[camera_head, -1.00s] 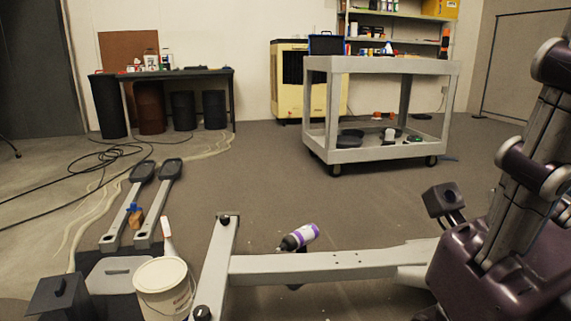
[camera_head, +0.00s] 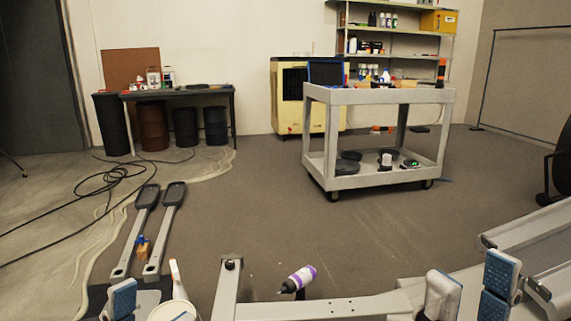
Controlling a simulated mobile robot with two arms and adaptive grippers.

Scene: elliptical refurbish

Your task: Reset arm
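My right gripper (camera_head: 468,287) is at the bottom right, with pale fingers and blue pads. Its fingers stand apart with nothing seen between them. My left gripper (camera_head: 150,307) shows only in part at the bottom left, with one blue pad and a blue edge apart from it, in front of the white bucket (camera_head: 163,313). The grey elliptical frame (camera_head: 325,308) lies on the floor between the grippers. Most of both arms is out of view.
Two pedal arms (camera_head: 133,232) lie on the floor at left, near cables (camera_head: 112,180). Grey rails (camera_head: 535,235) are at lower right. A grey cart (camera_head: 380,97) stands further back, with a dark table (camera_head: 180,93) at back left. The middle floor is clear.

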